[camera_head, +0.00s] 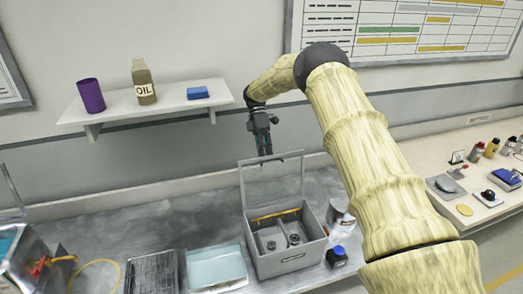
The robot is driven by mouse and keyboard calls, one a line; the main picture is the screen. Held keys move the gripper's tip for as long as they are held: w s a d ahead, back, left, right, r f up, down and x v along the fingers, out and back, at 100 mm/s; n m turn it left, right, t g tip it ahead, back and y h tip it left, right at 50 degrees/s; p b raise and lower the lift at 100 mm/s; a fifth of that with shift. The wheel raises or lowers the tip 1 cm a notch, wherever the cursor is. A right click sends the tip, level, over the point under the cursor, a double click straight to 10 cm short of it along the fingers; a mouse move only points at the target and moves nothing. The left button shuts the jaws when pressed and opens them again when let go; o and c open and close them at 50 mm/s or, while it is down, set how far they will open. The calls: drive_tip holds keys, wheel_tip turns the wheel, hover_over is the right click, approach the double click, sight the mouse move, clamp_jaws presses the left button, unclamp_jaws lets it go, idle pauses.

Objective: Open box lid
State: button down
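A grey box (288,264) stands on the metal bench, with its front facing me. Its clear, grey-framed lid (272,182) stands up nearly vertical along the box's rear edge, so the box is open. Inside the box I see a yellow strip and two dark round parts. My gripper (264,150) points down just behind and above the lid's top edge, left of its middle. I cannot tell whether it touches the lid. Its fingers are small and dark here, and their opening is unclear.
A light blue tray (216,266) and a wire rack (152,272) lie left of the box. A blue-capped jar (337,256) stands close right.

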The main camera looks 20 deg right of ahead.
drive_tip(key=shift+s+f, duration=0.25)
drive_tip(key=shift+f, duration=0.4)
drive_tip(key=shift+s+f, duration=0.25)
drive_tip(key=shift+f, duration=0.35)
drive_tip(key=c, duration=2.1)
unclamp_jaws()
drive_tip(key=o, duration=1.1)
drive_tip(key=shift+w+f, duration=0.1)
drive_tip(key=shift+w, duration=0.1)
drive_tip(key=shift+c, duration=0.8)
drive_tip(key=shift+w+r, duration=0.4)
drive_tip(key=shift+r, duration=0.15)
drive_tip(key=shift+c, duration=1.4)
drive_tip(key=shift+v, duration=3.55)
drive_tip(key=shift+c, duration=0.4)
drive_tip(key=shift+s+r, duration=0.1)
